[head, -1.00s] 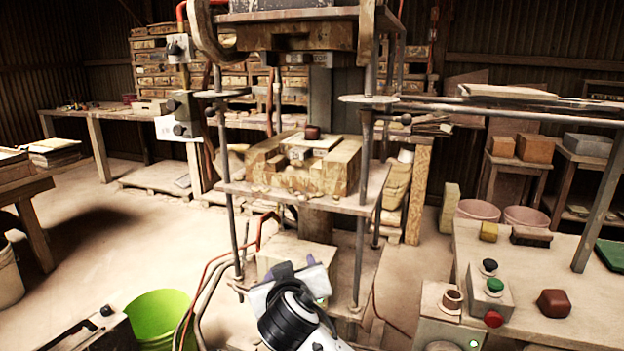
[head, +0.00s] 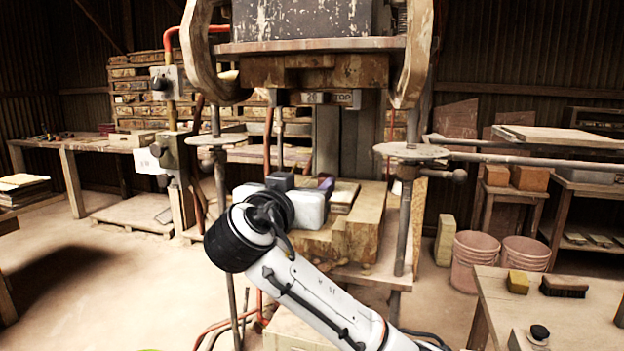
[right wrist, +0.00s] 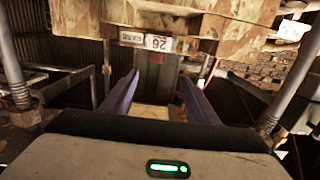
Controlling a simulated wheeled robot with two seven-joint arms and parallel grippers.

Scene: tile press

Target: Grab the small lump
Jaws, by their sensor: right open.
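The small lump does not show in either view now; my right gripper and arm cover much of the spot on the press where a dark red lump sat. My right gripper (head: 303,183) is over the worn tan mould block (head: 362,232) on the press bed. In the right wrist view its two purple fingers (right wrist: 159,77) are spread apart, with nothing visible held between them. A pale flat surface (right wrist: 152,111) shows between the fingers, below the press head. A pale tile edge (head: 344,197) shows just right of the gripper. My left gripper is out of view.
The press's heavy upper block (head: 315,71) hangs above the gripper. Steel posts (head: 404,225) stand on both sides.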

